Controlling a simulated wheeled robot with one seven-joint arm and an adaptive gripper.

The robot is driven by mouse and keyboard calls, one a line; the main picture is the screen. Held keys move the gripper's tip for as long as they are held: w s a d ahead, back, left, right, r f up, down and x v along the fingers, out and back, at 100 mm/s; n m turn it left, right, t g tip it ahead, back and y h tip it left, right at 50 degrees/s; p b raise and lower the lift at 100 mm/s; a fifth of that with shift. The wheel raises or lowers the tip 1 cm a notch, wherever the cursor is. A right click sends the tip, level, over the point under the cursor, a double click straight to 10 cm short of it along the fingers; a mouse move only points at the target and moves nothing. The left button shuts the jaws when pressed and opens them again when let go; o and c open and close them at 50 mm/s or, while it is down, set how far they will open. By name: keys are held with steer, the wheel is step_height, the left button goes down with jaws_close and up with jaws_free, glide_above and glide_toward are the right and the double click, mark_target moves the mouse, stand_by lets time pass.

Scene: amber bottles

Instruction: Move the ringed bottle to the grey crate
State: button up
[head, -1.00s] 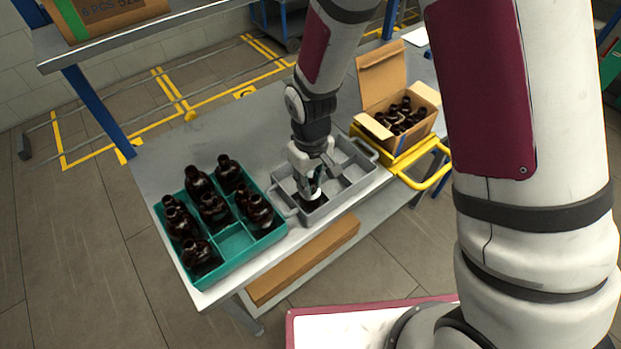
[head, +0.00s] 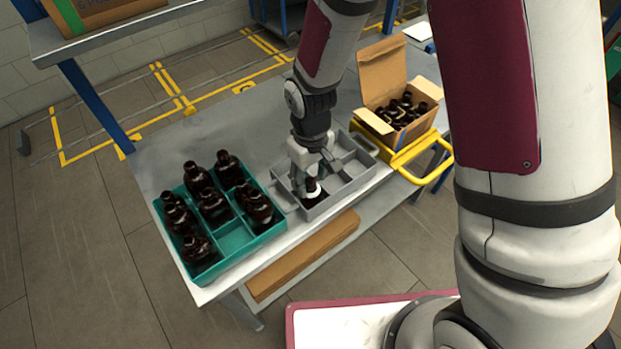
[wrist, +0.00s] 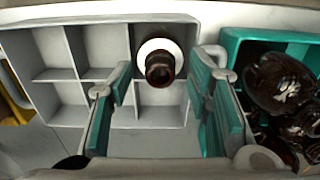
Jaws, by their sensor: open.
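The ringed bottle (head: 313,189), dark amber with a white ring at its neck, stands in the near-left compartment of the grey crate (head: 345,193). In the wrist view the bottle (wrist: 160,68) is seen from above and looks upright, with the white ring around its neck. The grey crate (wrist: 76,55) shows empty compartments beside it. My gripper (head: 309,174) is open just above the bottle. In the wrist view its green-padded fingers (wrist: 164,72) are spread on either side of the bottle, apart from it. The bottle's lower body is hidden by the crate wall.
A teal crate (head: 235,238) with several amber bottles and an empty near-right part stands left of the grey crate. Bare table (head: 225,125) lies behind the crates.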

step_height(320, 180, up, 11)
stand_by(0.3)
stand_by(0.5)
steer(key=s+d+r+m+t, duration=0.35)
steer(key=d+r, duration=0.55)
steer(key=r, duration=0.5)
steer(key=s+d+r+m+t, duration=0.1)
steer(key=s+d+r, duration=0.2)
steer(key=s, duration=0.3)
steer(key=s+d+r+m+t, duration=0.1)
steer(key=s+d+r+m, duration=0.1)
steer(key=s+d+r, duration=0.2)
steer(key=shift+s+r, duration=0.4)
steer(key=shift+s, duration=0.6)
